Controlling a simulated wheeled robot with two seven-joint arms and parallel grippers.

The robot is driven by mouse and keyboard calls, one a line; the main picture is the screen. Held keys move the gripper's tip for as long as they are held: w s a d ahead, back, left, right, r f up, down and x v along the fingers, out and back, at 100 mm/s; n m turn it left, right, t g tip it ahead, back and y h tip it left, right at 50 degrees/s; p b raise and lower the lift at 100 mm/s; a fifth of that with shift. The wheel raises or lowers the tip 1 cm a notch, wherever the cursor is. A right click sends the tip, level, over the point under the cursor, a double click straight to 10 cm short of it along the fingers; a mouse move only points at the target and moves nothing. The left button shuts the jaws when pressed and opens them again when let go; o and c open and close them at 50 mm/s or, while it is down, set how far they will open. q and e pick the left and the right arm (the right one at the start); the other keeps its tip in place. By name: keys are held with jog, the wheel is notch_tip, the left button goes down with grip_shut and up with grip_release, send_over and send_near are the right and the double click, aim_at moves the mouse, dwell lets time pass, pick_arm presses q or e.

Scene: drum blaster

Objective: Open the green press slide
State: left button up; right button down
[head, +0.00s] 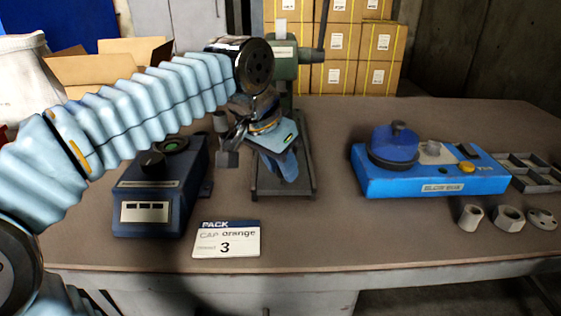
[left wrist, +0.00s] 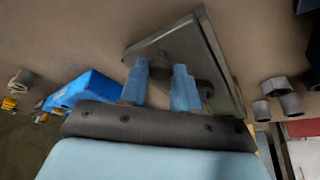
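The green press (head: 286,62) stands at the back middle of the bench, with a dark lever at its upper right and a dark base plate (head: 303,184). My left arm and wrist cover much of its front, and I cannot make out the slide. My left gripper (head: 286,170) hangs in front of the column, pointing down over the base plate. In the left wrist view my left gripper (left wrist: 160,75) has its two blue fingers apart with nothing clearly between them. The press base plate (left wrist: 215,45) lies beyond the fingertips. My right gripper is not in view.
A dark blue counter box (head: 150,209) stands left, with a card (head: 227,240) in front. A blue fixture (head: 430,182) stands right, near a grey divided tray (head: 532,178) and several loose metal parts. Cartons (head: 360,60) are stacked behind.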

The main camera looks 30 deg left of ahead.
pick_arm(q)
jog(key=o, duration=0.5)
jog(key=shift+c, duration=0.2)
jog(key=p+v, duration=0.2)
jog(key=v, duration=1.2)
jog(key=shift+p, duration=0.4)
jog(key=shift+f, duration=0.1)
